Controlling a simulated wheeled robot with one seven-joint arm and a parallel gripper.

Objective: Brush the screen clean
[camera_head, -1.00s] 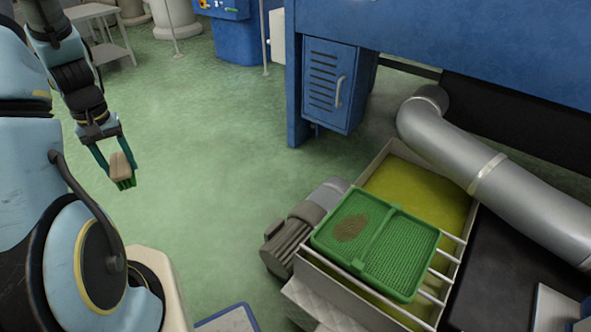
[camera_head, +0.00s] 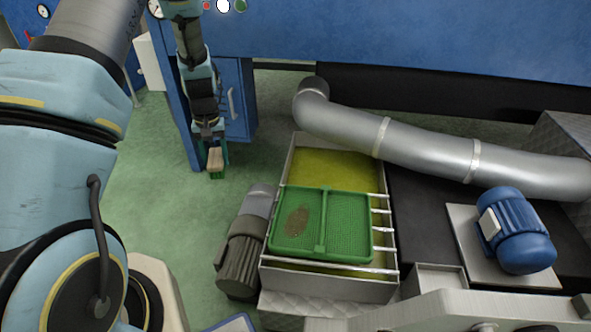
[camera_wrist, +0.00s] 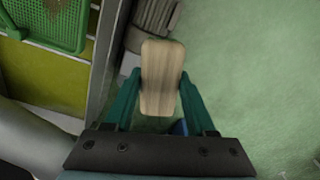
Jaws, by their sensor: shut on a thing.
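The screen (camera_head: 345,222) is a green mesh tray with a raised bar across its middle. It rests on metal rods over a vat, with a brown patch of debris (camera_head: 297,221) on its left half. Its corner shows at the top left of the wrist view (camera_wrist: 50,22). My gripper (camera_head: 216,163) is shut on a brush (camera_wrist: 162,78) with a pale wooden back. The brush is in the air left of the vat, apart from the screen.
The pale-walled vat (camera_head: 278,248) holds yellow-green liquid. A grey motor (camera_head: 241,250) stands at its left. A thick silver pipe (camera_head: 430,146) runs behind it to the right. A blue cabinet (camera_head: 235,98) stands behind my gripper. A blue motor (camera_head: 515,232) sits at right.

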